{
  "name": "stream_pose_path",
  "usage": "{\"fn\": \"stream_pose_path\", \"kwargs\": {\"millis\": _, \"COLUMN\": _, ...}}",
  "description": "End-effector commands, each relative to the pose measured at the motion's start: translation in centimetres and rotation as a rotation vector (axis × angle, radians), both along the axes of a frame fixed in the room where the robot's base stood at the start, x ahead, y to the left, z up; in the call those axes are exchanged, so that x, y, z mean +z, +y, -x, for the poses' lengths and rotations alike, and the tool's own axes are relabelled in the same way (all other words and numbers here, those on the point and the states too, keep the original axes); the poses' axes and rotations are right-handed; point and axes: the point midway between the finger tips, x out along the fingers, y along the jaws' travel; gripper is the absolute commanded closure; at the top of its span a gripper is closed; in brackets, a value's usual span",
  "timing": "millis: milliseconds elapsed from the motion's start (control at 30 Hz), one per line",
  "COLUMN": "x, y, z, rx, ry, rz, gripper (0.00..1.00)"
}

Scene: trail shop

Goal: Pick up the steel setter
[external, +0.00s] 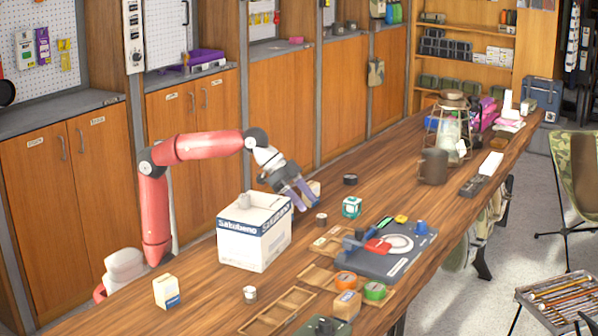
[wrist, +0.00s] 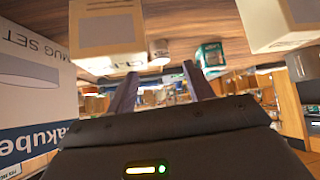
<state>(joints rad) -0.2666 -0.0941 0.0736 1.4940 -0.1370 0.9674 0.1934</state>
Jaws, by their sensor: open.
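I cannot tell for sure which object is the steel setter. A small grey metal cylinder (external: 321,218) stands on the wooden table just beyond my gripper; what seems to be the same one shows between and beyond my fingers in the wrist view (wrist: 160,52). Another small silver cylinder (external: 250,294) stands nearer the table's front. My gripper (external: 307,202) is open and empty, tilted downward beside the large white mug box; its two fingers also show in the wrist view (wrist: 163,85). A green-and-white box (external: 351,207) stands right of the nearer cylinder.
The white mug box (external: 254,242) stands close to my gripper, and fills the wrist view's left side (wrist: 30,85). A small box (external: 314,187) sits behind the fingers. A black tin (external: 350,179), wooden trays (external: 280,312) and a dark board (external: 385,258) occupy the table nearby.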

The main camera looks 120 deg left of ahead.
Motion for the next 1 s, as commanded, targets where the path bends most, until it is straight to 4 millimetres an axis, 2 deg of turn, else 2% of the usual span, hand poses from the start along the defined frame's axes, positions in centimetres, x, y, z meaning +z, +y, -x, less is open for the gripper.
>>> {"fn": "stream_pose_path", "kwargs": {"millis": 500, "x": -4.3, "y": 0.8, "z": -4.3, "rx": 0.0, "ry": 0.002, "rz": 0.002, "gripper": 0.48}}
{"fn": "stream_pose_path", "kwargs": {"millis": 700, "x": -4.4, "y": 0.8, "z": -4.4, "rx": 0.001, "ry": 0.001, "rz": 0.001, "gripper": 0.48}}
{"fn": "stream_pose_path", "kwargs": {"millis": 767, "x": -4.4, "y": 0.8, "z": -4.4, "rx": 0.001, "ry": 0.001, "rz": 0.001, "gripper": 0.53}}
{"fn": "stream_pose_path", "kwargs": {"millis": 1000, "x": -4.4, "y": 0.8, "z": -4.4, "rx": 0.001, "ry": 0.0, "rz": 0.001, "gripper": 0.84}}
